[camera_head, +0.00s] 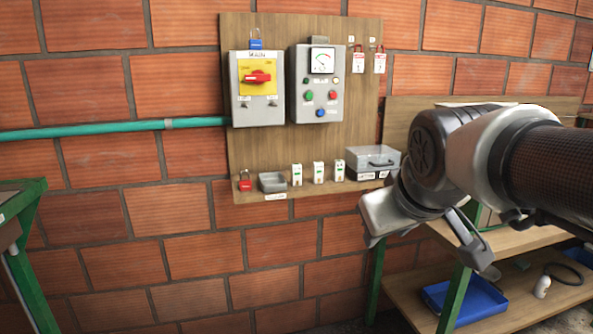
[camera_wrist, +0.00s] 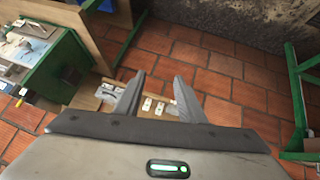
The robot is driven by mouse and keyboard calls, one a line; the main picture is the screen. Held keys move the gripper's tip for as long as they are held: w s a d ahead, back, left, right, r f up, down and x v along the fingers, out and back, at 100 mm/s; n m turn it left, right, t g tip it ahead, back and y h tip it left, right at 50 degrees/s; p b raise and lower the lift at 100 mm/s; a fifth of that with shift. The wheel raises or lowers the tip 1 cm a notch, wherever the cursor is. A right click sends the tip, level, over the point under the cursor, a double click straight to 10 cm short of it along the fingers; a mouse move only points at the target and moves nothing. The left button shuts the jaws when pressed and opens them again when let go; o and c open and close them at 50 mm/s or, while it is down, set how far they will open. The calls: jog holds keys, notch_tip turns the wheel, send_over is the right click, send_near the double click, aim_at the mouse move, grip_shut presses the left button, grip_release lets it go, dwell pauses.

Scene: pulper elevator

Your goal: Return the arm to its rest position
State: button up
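My arm (camera_head: 440,150) reaches in from the right in the head view, bent at the wrist in front of the wooden board's lower right. My gripper shows best in the wrist view (camera_wrist: 159,77). Its two fingers stand apart with nothing between them. Behind them are the brick wall and the shelf with small white breakers (camera_wrist: 153,104). In the head view the gripper hangs near the grey lidded box (camera_head: 372,160), and the arm hides part of the bench behind it.
A wooden board (camera_head: 300,30) holds a switch box (camera_head: 257,105) with a red handle and a button box (camera_head: 318,100). A red padlock (camera_head: 245,180) and grey tray (camera_head: 272,182) sit on its shelf. A green-legged bench (camera_head: 510,240) stands right, a green-framed table (camera_head: 28,200) left.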

jog(key=s+f+m+g+p, duration=0.3)
jog(key=s+f, duration=0.4)
jog(key=s, duration=0.7)
notch_tip(320, 180, up, 19)
jog(key=p, duration=1.8)
jog(key=shift+w+a+f, duration=0.15)
jog(key=shift+w+a, duration=0.15)
jog(key=shift+w, duration=0.15)
